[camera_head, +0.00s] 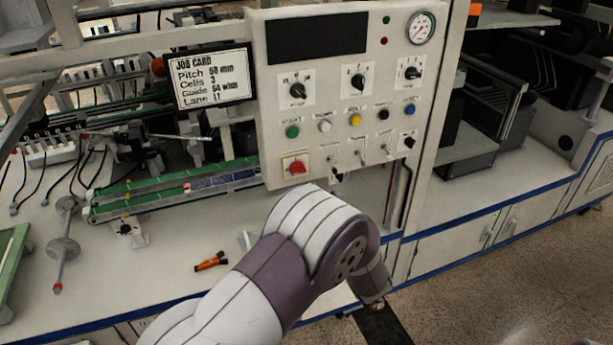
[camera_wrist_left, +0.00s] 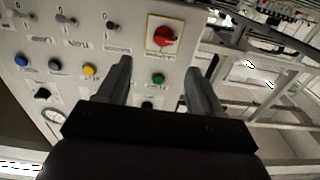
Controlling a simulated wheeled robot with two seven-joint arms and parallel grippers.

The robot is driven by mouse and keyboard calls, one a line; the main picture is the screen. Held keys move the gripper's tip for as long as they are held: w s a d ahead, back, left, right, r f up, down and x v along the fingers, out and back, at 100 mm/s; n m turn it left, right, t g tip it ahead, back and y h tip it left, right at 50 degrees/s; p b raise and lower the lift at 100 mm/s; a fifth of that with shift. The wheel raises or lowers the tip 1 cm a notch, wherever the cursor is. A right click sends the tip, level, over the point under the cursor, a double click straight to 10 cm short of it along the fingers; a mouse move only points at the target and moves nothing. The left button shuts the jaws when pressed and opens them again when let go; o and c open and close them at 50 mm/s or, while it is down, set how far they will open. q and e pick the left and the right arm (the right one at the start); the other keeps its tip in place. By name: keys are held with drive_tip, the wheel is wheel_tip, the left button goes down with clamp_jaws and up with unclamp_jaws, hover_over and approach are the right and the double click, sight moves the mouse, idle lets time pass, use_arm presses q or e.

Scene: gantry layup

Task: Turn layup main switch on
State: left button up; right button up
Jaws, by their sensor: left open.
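The control panel (camera_head: 320,120) carries a red rotary switch on a yellow plate (camera_head: 295,166) at its lower left corner, apparently the main switch. The red switch also shows in the left wrist view (camera_wrist_left: 164,38), where the panel appears upside down. My left gripper (camera_wrist_left: 157,68) is open and empty in front of the panel. The green button (camera_wrist_left: 158,79) shows between its fingers, and the red switch lies just beyond the fingertips. No contact is visible. In the head view my left arm hides the gripper. My right gripper is in neither view.
Beside the red switch are toggle switches (camera_head: 360,155), with coloured buttons (camera_head: 355,119) and black selector knobs (camera_head: 358,83) above. A job card (camera_head: 208,78) hangs left of the panel. An orange-and-black item (camera_head: 211,261) lies on the bench (camera_head: 170,270).

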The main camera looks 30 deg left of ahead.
sight(300, 172)
use_arm(q)
drive_tip(key=x, duration=0.5)
drive_tip(key=s+p+x, duration=0.1)
drive_tip(key=x, duration=0.1)
drive_tip(key=shift+w+a+r, duration=0.1)
drive_tip(key=shift+w+a, duration=0.1)
drive_tip(key=shift+a, duration=0.3)
drive_tip(key=x, duration=0.4)
drive_tip(key=shift+w, duration=0.35)
drive_tip(key=shift+a, duration=0.1)
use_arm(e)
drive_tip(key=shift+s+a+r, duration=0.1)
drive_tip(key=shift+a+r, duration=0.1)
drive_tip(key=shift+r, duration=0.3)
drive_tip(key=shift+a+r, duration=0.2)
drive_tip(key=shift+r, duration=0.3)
use_arm(q)
drive_tip(key=c, duration=1.1)
